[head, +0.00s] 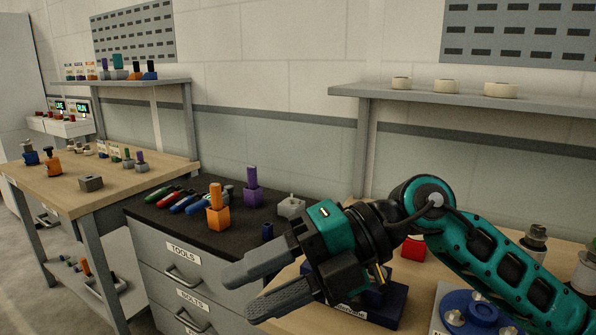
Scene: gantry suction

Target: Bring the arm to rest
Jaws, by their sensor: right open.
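My right arm comes in from the right in the head view, teal and black. Its gripper (258,287) points left and toward me, in front of the tool cabinet's right edge. Its two grey fingers are apart, and I see nothing between them. My left gripper is not in view. The gripper and wrist hide part of a dark blue fixture (388,309) and part of the wooden bench behind them.
A tool cabinet (187,256) has screwdrivers, an orange block (218,219) and a purple block (253,197) on its dark top. A red button (413,249) and a blue round fixture (466,312) are near my forearm. A workbench (60,195) stands at left.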

